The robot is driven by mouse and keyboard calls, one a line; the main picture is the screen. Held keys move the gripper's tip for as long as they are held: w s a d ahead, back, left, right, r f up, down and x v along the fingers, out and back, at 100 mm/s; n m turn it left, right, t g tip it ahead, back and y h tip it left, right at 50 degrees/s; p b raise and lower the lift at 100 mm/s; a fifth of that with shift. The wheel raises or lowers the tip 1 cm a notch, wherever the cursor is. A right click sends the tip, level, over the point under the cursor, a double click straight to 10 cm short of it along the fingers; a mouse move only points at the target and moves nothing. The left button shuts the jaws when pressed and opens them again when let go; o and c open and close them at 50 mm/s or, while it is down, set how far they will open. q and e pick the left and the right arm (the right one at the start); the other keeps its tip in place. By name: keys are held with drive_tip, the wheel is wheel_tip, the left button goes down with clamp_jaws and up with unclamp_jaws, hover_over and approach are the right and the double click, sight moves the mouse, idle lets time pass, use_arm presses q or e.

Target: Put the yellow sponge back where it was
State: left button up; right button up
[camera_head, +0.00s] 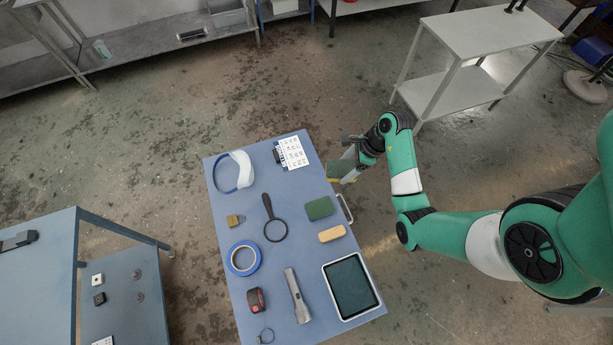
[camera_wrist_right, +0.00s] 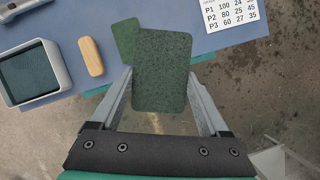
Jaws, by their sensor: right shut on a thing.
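My right gripper (camera_head: 352,161) is shut on a sponge (camera_head: 340,169) with a dark green top and a yellow edge below. It holds the sponge just off the right edge of the blue table (camera_head: 225,205), near the far right corner. In the right wrist view the sponge (camera_wrist_right: 162,70) shows its green face between the two fingers (camera_wrist_right: 160,100); its yellow side is hidden there. A second green pad (camera_head: 319,208) lies on the table near its right edge; it also shows in the right wrist view (camera_wrist_right: 124,36). My left gripper is not in view.
On the table are a tan block (camera_head: 332,233), a tablet (camera_head: 351,286), a magnifying glass (camera_head: 274,229), blue tape (camera_head: 243,258), a flashlight (camera_head: 297,296) and a printed card (camera_head: 292,153). A handle (camera_head: 345,207) juts from the right edge. A white table (camera_head: 490,45) stands behind.

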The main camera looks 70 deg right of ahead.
drive_tip(key=s+f, duration=0.1)
drive_tip(key=s+f+b, duration=0.1)
drive_tip(key=s+f, duration=0.1)
drive_tip(key=shift+s+d, duration=0.15)
drive_tip(key=shift+d, duration=0.25)
drive_tip(key=w+f+b, duration=0.1)
drive_tip(key=w+f, duration=0.2)
drive_tip(key=w, duration=0.1)
drive_tip(key=w+a+f+b, duration=0.1)
drive_tip(key=w+f, duration=0.2)
drive_tip(key=w, duration=0.2)
drive_tip(key=w+f+b, duration=0.2)
drive_tip(key=w+f, duration=0.1)
drive_tip(key=w, duration=0.1)
drive_tip(key=shift+w+a+f, duration=0.1)
drive_tip(key=shift+w+a, duration=0.15)
drive_tip(key=x, duration=0.1)
drive_tip(key=b+x, duration=0.1)
drive_tip(key=x, duration=0.1)
drive_tip(key=shift+s+d+f, duration=0.1)
drive_tip(key=shift+s, duration=0.15)
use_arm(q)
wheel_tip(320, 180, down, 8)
use_arm(e)
drive_tip(key=shift+f, duration=0.25)
